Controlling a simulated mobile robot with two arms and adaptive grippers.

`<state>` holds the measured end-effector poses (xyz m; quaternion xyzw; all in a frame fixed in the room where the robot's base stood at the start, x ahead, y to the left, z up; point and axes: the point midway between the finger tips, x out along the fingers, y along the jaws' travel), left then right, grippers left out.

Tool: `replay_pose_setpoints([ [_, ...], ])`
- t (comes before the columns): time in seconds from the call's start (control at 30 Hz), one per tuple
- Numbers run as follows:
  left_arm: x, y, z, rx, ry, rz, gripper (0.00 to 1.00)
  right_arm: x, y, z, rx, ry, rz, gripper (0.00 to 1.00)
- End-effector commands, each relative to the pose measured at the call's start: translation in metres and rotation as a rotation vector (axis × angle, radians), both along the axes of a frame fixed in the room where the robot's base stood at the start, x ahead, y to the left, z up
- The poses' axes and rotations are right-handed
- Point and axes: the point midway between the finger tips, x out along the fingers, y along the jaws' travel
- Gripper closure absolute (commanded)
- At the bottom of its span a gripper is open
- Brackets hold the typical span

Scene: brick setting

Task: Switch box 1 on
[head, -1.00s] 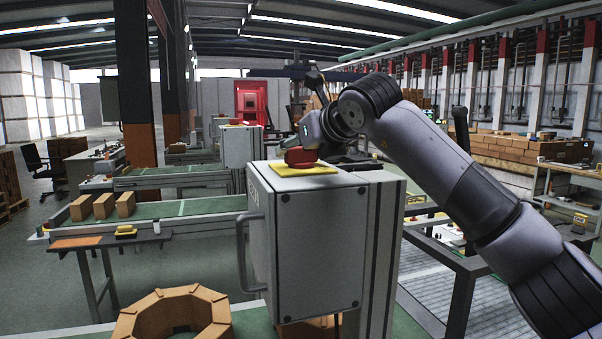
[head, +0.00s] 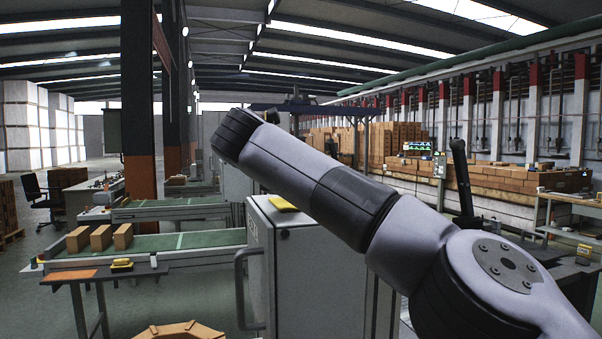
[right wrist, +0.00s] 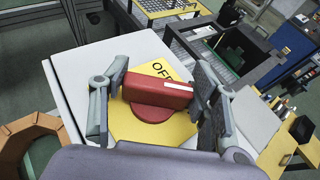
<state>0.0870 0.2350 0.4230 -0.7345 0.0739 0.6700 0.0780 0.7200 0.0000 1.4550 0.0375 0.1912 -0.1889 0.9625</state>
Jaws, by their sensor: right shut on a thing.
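The grey switch box (head: 310,275) stands in the middle of the head view, partly behind my right arm. A corner of its yellow plate (head: 280,203) shows on top. In the right wrist view, the red rotary switch (right wrist: 157,90) sits on the yellow plate (right wrist: 132,130), its bar lying crosswise with a white stripe toward its right end. The letters "OFF" are partly visible beyond it. My right gripper (right wrist: 164,88) has a finger on each side of the bar and is shut on it. In the head view my arm hides the gripper and switch. My left gripper is out of view.
Green conveyors (head: 160,243) with several bricks run at the left. A ring of bricks (head: 180,330) lies at the lower left, near the box. A grey handle (head: 240,290) sticks out from the box's left side. Worktables and brick stacks stand at the right.

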Motion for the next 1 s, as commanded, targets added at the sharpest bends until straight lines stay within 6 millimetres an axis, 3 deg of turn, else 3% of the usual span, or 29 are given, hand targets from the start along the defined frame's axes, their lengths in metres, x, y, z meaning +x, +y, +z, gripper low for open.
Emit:
replay_pose_setpoints([
  [0.23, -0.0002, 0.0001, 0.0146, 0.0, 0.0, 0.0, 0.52, 0.0, 0.0005, 0.0025, 0.001, -0.003, -0.079, 0.72],
  [0.77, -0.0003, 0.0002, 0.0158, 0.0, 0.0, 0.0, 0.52, 0.0002, -0.0001, 0.0001, 0.001, -0.002, -0.1, 0.72],
  [0.8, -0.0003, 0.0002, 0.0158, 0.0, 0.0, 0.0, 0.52, 0.0002, -0.0001, 0.0, 0.001, -0.002, -0.1, 0.42],
  [1.0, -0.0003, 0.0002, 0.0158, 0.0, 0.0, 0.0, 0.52, 0.0003, 0.0, -0.0002, 0.001, 0.0, -0.1, 0.29],
])
